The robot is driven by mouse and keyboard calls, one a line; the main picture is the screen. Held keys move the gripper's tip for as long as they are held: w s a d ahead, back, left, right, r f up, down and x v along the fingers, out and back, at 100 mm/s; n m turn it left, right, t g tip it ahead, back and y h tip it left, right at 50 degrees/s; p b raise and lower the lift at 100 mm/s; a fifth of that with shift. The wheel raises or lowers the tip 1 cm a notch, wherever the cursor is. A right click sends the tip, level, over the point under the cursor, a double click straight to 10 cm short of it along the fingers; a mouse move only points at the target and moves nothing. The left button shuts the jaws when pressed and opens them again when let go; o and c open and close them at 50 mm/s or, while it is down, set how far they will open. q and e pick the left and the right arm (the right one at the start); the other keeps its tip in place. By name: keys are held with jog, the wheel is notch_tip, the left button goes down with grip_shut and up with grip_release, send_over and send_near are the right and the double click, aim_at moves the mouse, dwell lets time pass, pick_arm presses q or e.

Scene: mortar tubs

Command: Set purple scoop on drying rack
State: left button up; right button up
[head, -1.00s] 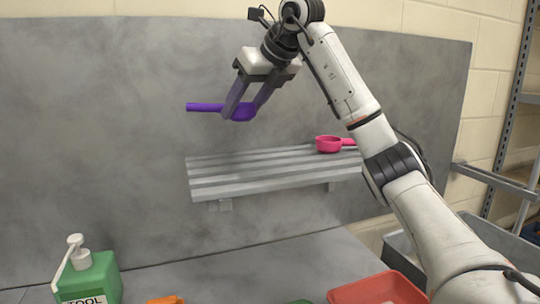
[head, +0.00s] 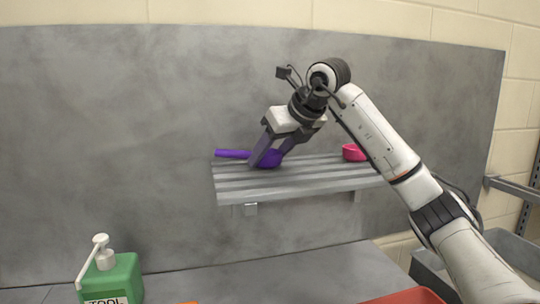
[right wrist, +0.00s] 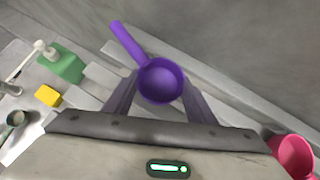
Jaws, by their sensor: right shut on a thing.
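The purple scoop (head: 234,154) is at the left part of the slatted grey drying rack (head: 290,183), its handle pointing left. My right gripper (head: 265,163) is shut on the scoop's cup. In the right wrist view the scoop (right wrist: 161,80) sits between the two fingers (right wrist: 158,100), cup opening toward the camera. The scoop is at or just above the slats; I cannot tell whether it touches them. My left gripper is not in view.
A pink scoop (head: 353,152) sits on the rack to the right, and it also shows in the right wrist view (right wrist: 295,154). A green pump bottle (head: 112,278) stands below at the left. A red tub (head: 408,297) is at the bottom. The rack's middle slats are clear.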

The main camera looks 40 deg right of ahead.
jog(key=o, duration=1.6)
jog(key=shift+f, duration=0.15)
jog(key=shift+c, duration=0.2)
jog(key=shift+s+r, duration=0.1)
jog(key=shift+r, duration=0.25)
jog(key=d+v, duration=0.1)
jog(key=v, duration=1)
jog(key=shift+s+a+r, duration=0.2)
jog(key=shift+s+a, duration=0.05)
jog(key=shift+a, duration=0.2)
jog(key=shift+a, duration=0.1)
